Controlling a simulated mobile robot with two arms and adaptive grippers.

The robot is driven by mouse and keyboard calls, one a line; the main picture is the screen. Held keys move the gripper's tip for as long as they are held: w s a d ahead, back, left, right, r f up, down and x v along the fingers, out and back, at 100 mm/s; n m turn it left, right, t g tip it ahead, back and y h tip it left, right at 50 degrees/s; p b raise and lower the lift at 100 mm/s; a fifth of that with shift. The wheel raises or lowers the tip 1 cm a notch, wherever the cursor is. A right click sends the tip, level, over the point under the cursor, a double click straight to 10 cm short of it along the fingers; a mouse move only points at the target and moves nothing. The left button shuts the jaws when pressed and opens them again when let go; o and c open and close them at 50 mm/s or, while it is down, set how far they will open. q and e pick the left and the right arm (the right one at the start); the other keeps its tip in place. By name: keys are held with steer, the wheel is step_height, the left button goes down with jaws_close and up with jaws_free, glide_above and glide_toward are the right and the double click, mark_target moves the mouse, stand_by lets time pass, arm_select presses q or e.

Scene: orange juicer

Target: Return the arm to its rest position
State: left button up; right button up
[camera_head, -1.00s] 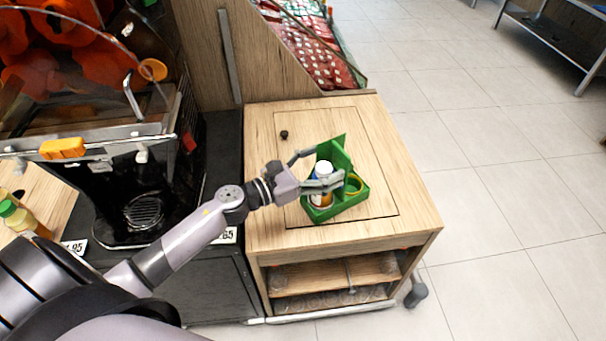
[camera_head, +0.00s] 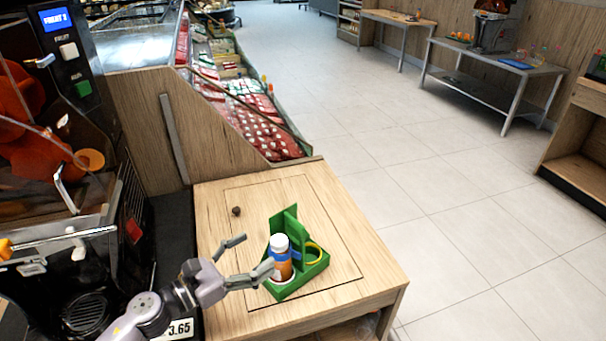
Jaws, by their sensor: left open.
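My left gripper (camera_head: 254,256) is open and empty, just left of the green carrier (camera_head: 312,268) on the wooden cabinet top. One finger reaches close to the carrier's left side; I cannot tell whether it touches. A bottle with a white cap and an orange and blue body (camera_head: 281,258) stands upright in the carrier's left compartment. The right compartment shows a yellow ring and no bottle. My left arm comes in from the bottom left. My right gripper is not in view.
The wooden cabinet (camera_head: 219,207) has a small dark knob (camera_head: 236,211). The juicer (camera_head: 75,215) stands at the left, close to my arm. Red packaged goods (camera_head: 262,125) fill a display behind. A metal table (camera_head: 487,92) stands far right. The tiled floor right of the cabinet is clear.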

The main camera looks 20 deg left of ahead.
arm_select(q)
steer(key=s+a+f+n+y, duration=0.25)
steer(key=n+y, duration=0.35)
steer(key=n, duration=0.7)
steer(key=s+a+f+n+y, duration=0.15)
steer(key=a+n+y, duration=0.35)
steer(key=n, duration=0.8)
steer(key=s+d+f+n+g+h, duration=0.1)
steer(key=s+d+f+n+g, duration=0.5)
steer(key=s, duration=0.3)
steer(key=s+d+f+n+g+h, duration=0.1)
steer(key=s+d+f+n+g, duration=0.45)
steer(key=s+n, duration=0.4)
step_height(320, 180, down, 22)
steer(key=f+m+g, duration=0.1)
steer(key=s+a+f, duration=0.1)
steer(key=s+f, duration=0.7)
steer(key=s+a+f+g+p, duration=0.1)
steer(key=s+a+f, duration=0.1)
steer(key=s+f, duration=0.6)
steer(key=shift+s+a+f+y, duration=0.25)
steer(key=shift+s+y, duration=0.15)
steer(key=shift+s, duration=0.35)
